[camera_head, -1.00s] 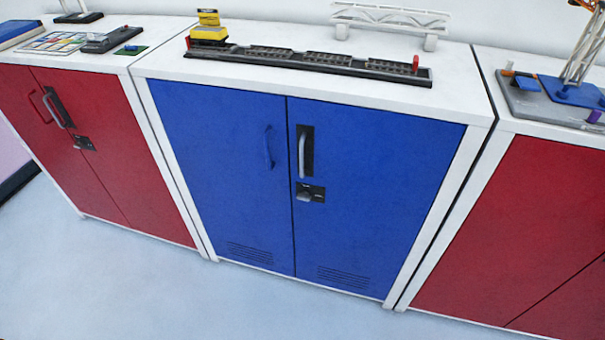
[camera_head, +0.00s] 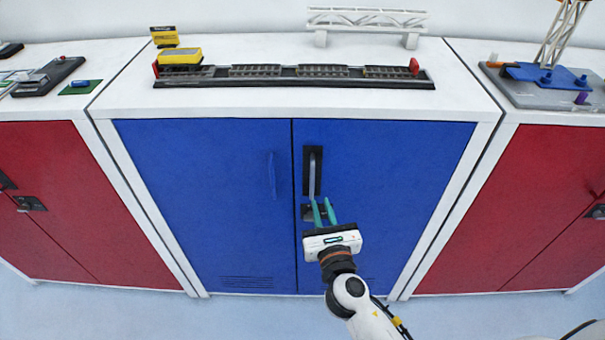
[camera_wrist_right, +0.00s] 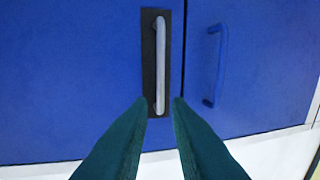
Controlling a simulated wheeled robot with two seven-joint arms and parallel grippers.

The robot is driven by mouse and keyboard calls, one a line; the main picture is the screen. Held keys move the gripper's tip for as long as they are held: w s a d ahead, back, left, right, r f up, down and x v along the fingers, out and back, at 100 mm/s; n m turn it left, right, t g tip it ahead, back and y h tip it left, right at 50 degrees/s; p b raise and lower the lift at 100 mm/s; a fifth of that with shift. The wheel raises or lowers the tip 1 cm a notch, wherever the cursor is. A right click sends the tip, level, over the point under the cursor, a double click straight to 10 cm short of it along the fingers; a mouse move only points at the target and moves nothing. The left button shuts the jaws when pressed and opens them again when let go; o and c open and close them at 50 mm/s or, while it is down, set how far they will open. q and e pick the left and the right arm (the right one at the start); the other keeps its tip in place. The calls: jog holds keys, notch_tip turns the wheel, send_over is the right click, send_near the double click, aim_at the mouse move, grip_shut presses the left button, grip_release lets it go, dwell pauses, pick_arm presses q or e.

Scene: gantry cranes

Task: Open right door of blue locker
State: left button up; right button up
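The blue locker's right door (camera_head: 400,190) is closed, flush with the left door (camera_head: 200,190). Its grey vertical handle (camera_head: 312,173) on a black plate sits near the centre seam, with a dark latch plate below, partly hidden by my gripper. The handle also shows in the right wrist view (camera_wrist_right: 160,65). My right gripper (camera_head: 324,202) is open and empty, its two green fingers pointing at the door just below the handle. In the right wrist view the fingertips (camera_wrist_right: 161,100) are apart, with the handle's near end between them in the picture; contact cannot be told. My left gripper is out of view.
The left door has a blue handle (camera_head: 272,175). A track model (camera_head: 290,77), yellow blocks (camera_head: 180,56) and a white bridge truss (camera_head: 367,18) stand on the locker top (camera_head: 450,75). Red lockers (camera_head: 545,200) flank both sides. The floor in front is clear.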

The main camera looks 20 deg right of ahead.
aim_at(313, 179)
jog(key=w, duration=1)
jog(key=shift+w+d+p, duration=0.2)
jog(key=shift+d+p, duration=0.1)
jog(key=shift+d, duration=0.05)
grip_shut()
